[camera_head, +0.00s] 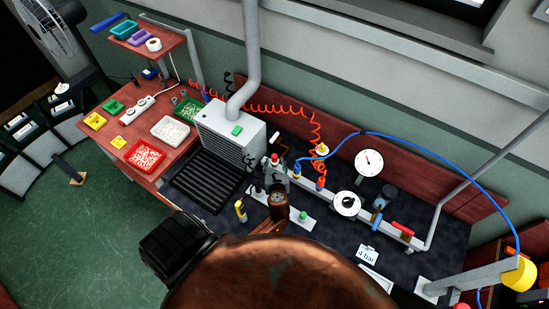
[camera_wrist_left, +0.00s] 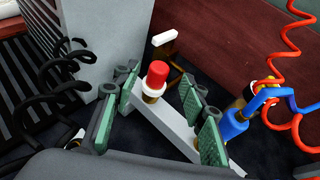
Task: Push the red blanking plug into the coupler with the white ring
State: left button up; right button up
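The red blanking plug (camera_head: 274,158) stands upright at the upper left end of the grey manifold bar. In the left wrist view the red plug (camera_wrist_left: 157,72) sits over a brass coupler with a white ring (camera_wrist_left: 151,97); I cannot tell how deep it is in. My left gripper (camera_wrist_left: 159,88) is open, with one green-padded finger on each side of the plug and a visible gap to both. In the head view the left gripper (camera_head: 270,180) is small and partly hidden by my own arm. My right gripper is not in view.
A blue fitting (camera_wrist_left: 234,122) with a hose is on the bar, right of the gripper. A grey box (camera_head: 232,132) and black coiled cords (camera_wrist_left: 62,92) stand close on the left. Red coiled hose (camera_head: 262,108) runs behind. A gauge (camera_head: 369,162) and dial (camera_head: 346,203) are farther right.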

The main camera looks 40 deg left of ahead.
pick_arm(q)
jog(key=v, duration=0.6)
jog(key=shift+s+r, duration=0.1)
jog(key=shift+s, duration=0.05)
dwell(0.3)
